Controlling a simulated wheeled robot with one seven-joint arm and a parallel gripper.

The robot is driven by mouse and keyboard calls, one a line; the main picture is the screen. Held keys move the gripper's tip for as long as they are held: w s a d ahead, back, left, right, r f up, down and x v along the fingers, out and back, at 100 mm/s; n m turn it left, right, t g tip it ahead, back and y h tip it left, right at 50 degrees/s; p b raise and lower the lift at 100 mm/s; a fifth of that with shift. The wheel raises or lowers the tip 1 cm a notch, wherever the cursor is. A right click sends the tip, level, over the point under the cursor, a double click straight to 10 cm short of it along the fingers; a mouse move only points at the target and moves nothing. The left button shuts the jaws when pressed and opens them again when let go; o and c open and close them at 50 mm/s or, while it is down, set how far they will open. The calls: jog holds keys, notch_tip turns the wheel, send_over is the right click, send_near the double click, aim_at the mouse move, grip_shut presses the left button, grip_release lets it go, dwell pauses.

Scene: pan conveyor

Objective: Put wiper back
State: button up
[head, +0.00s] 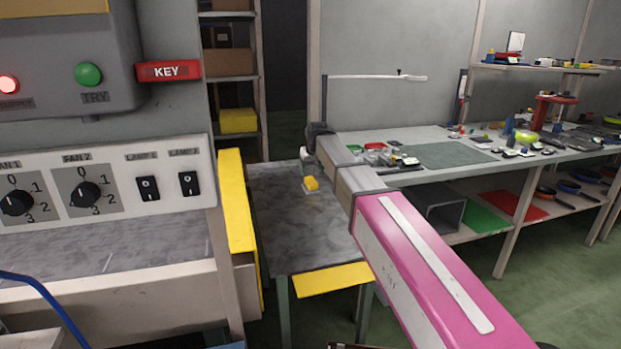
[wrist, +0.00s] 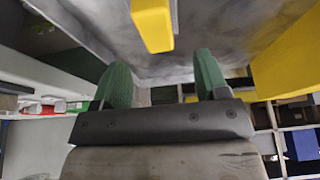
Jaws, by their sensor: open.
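A small yellow block with a pale edge, which looks like the wiper (head: 311,184), is at the grey metal table (head: 290,240), just below the end of my arm. In the wrist view the wiper (wrist: 152,25) shows at the top, beyond my fingertips and not between them. My gripper (wrist: 163,72) has two green fingers spread apart with nothing between them. In the head view my gripper (head: 307,157) is small and partly hidden by my pink arm, above the table. Whether the wiper touches the tabletop is hard to tell.
A yellow panel (head: 238,215) edges the table on the left, and a yellow flap (head: 333,279) sits at its front. A control panel (head: 105,187) with knobs and switches stands at left. A cluttered workbench (head: 430,157) is behind at right. The tabletop is otherwise clear.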

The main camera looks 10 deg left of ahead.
jog(key=shift+v, duration=2.45)
